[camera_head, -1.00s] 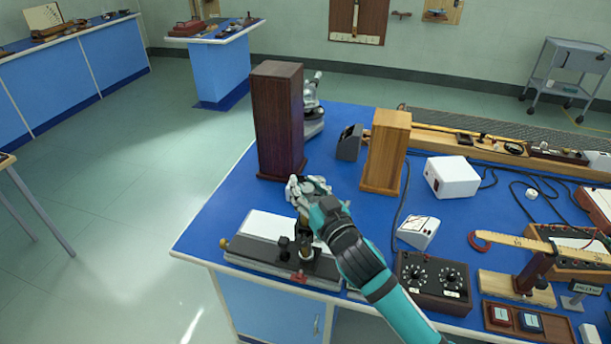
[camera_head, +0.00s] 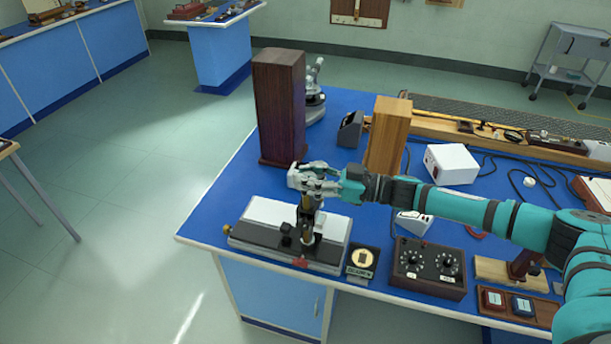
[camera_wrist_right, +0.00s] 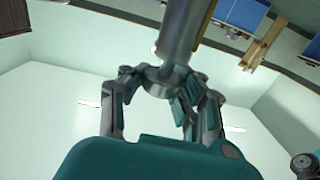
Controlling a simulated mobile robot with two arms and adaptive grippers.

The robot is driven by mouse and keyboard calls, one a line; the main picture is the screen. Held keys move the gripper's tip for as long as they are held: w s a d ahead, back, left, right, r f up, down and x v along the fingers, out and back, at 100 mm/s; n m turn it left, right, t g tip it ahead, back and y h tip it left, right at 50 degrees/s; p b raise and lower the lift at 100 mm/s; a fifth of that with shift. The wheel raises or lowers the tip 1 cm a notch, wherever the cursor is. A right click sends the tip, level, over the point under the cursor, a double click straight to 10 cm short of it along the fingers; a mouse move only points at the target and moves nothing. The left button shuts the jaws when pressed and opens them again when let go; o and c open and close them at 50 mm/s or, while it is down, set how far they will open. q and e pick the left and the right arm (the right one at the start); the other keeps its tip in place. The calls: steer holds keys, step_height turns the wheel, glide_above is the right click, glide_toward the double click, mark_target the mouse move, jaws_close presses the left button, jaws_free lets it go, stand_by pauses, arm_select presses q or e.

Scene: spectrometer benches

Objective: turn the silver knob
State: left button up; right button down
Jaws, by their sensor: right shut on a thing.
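The instrument (camera_head: 290,258) has a dark base, a white top plate and an upright black and brass column (camera_head: 308,222) near the bench's front left corner. My right gripper (camera_head: 305,180) is at the top of this column, its fingers closed around the end. In the right wrist view, the silver knob (camera_wrist_right: 165,78) shows as a round metal end on a grey tube (camera_wrist_right: 183,30). The fingers of my right gripper (camera_wrist_right: 163,88) sit around it on both sides. In the head view the fingers hide the knob. My left gripper is not in view.
A tall dark wooden box (camera_head: 279,110) and a lighter wooden box (camera_head: 388,135) stand close behind the gripper. The left bench edge is free.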

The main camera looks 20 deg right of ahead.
steer(key=shift+w+d+f+n+g+y+b, duration=0.1)
steer(key=shift+n+g+y+b, duration=0.2)
steer(key=shift+n+g, duration=0.25)
steer(key=shift+d+f+n+g+y+b, duration=0.1)
steer(key=shift+n+g+y+b, duration=0.2)
steer(key=shift+n+g, duration=0.25)
steer(key=n+g+b, duration=0.2)
steer(key=g+b, duration=0.2)
steer(key=n+g+b, duration=0.3)
steer(key=g+b, duration=0.1)
steer(key=b, duration=0.1)
steer(key=n+g+b, duration=0.2)
steer(key=g+b, duration=0.2)
steer(key=b, duration=0.1)
steer(key=shift+a+n+y, duration=0.15)
steer(key=shift+n+y, duration=0.15)
steer(key=shift+n, duration=0.1)
steer(key=shift+s+r+n+g+b, duration=0.15)
steer(key=shift+n+g+b, duration=0.1)
steer(key=shift+g+b, duration=0.35)
steer(key=shift+s+r+n+g+b, duration=0.1)
steer(key=shift+n+g+b, duration=0.25)
steer(key=shift+b, duration=0.4)
steer(key=shift+g+h, duration=0.25)
steer(key=shift+h, duration=0.15)
steer(key=shift+r, duration=0.15)
steer(key=c, duration=1.4)
jaws_free()
steer(key=shift+c, duration=0.2)
steer(key=o, duration=0.5)
